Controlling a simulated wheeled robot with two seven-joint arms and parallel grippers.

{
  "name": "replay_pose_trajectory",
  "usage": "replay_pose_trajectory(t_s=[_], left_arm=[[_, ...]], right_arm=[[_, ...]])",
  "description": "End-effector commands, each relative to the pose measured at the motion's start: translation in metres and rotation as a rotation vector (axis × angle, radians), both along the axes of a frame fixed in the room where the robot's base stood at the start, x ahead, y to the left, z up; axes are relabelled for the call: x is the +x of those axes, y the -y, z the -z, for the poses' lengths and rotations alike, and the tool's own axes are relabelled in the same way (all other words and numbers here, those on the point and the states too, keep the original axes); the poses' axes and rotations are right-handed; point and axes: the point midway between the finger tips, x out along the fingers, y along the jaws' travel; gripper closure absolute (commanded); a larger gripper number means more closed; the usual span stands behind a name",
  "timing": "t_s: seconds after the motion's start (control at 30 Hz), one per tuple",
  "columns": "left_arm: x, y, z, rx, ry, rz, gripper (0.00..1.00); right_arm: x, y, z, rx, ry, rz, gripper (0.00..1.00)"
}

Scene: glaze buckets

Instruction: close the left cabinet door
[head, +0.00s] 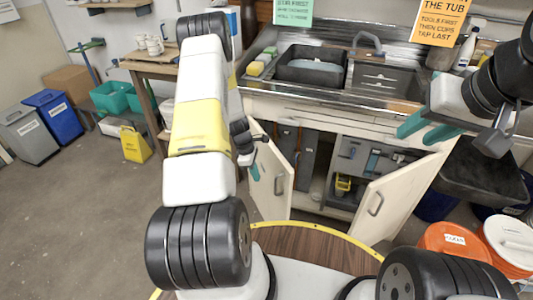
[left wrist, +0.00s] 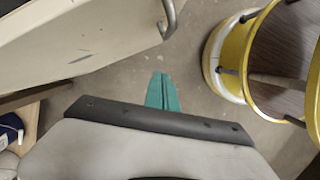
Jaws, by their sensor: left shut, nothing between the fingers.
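The left cabinet door (head: 270,190) is a cream panel with a grey bar handle, standing open under the sink counter. It also shows at upper left in the left wrist view (left wrist: 75,45), with its handle at the free edge. My left gripper (head: 254,172) is beside the left face of this door, partly hidden by my arm. In the left wrist view its teal fingers (left wrist: 163,92) are together and empty, below the door handle; I cannot tell whether they touch the door. My right gripper (head: 424,129) has its teal fingers apart, in front of the counter at right.
The right cabinet door (head: 400,195) is also open. A yellow item (head: 343,185) sits inside the cabinet. Orange (head: 450,240) and white (head: 510,240) buckets stand at right.

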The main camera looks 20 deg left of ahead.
Motion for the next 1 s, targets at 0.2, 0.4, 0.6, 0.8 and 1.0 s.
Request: replay_pose_trajectory(t_s=[0.2,0.4,0.6,0.8,1.0], left_arm=[[0.000,0.011,0.047,-0.001,-0.003,0.001,1.00],[0.006,0.039,0.050,0.000,0.002,0.005,1.00],[0.007,0.051,0.050,0.000,0.001,0.002,1.00],[0.007,0.052,0.050,0.000,0.001,0.001,1.00],[0.008,0.053,0.050,0.000,0.001,-0.001,1.00]], right_arm=[[0.000,0.000,0.000,0.000,0.000,0.000,0.64],[0.000,0.000,0.000,0.000,0.000,0.000,0.64],[0.000,0.000,0.000,0.000,0.000,0.000,0.64],[0.000,0.000,0.000,0.000,0.000,0.000,0.64],[0.000,0.000,0.000,0.000,0.000,0.000,0.64]])
